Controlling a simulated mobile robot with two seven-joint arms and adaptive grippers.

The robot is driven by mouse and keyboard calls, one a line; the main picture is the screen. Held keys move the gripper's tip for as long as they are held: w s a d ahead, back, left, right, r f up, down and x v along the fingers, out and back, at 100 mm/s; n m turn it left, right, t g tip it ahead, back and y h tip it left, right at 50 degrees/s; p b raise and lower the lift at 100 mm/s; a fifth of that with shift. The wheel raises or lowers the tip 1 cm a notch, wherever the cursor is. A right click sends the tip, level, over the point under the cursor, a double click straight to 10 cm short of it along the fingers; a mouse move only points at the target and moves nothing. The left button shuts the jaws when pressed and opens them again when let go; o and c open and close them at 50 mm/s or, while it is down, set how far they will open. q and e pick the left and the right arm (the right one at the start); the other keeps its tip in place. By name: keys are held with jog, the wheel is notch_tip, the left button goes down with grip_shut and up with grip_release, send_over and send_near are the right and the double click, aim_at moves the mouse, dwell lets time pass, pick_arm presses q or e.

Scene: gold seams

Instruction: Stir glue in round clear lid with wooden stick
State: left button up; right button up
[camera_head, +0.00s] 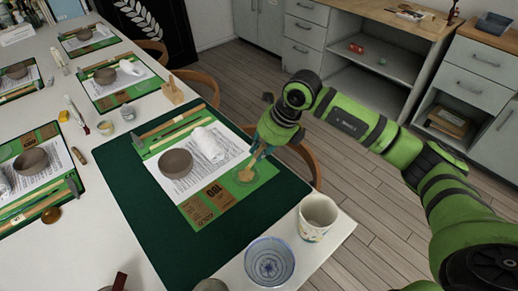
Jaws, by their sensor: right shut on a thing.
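The round clear lid (268,172) lies on the right part of the green sheet, on the dark green mat (150,215). It is faint against the green. A tan patch, perhaps glue, shows in it at the stick's lower end. The wooden stick (247,173) is tilted, with its lower end at the lid. My right gripper (259,153) is above the lid, pointing down, shut on the stick's upper part. The fingers hide part of the stick.
On the mat are a brown bowl (176,163), a white roll (208,144) and a mallet (166,124). A blue-white bowl (269,262) and a cup (317,217) stand at the front right. Similar place settings fill the table's left side. Wooden chairs stand along the far edge.

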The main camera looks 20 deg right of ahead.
jog(key=shift+r+p, duration=1.6)
jog(key=shift+r, duration=0.95)
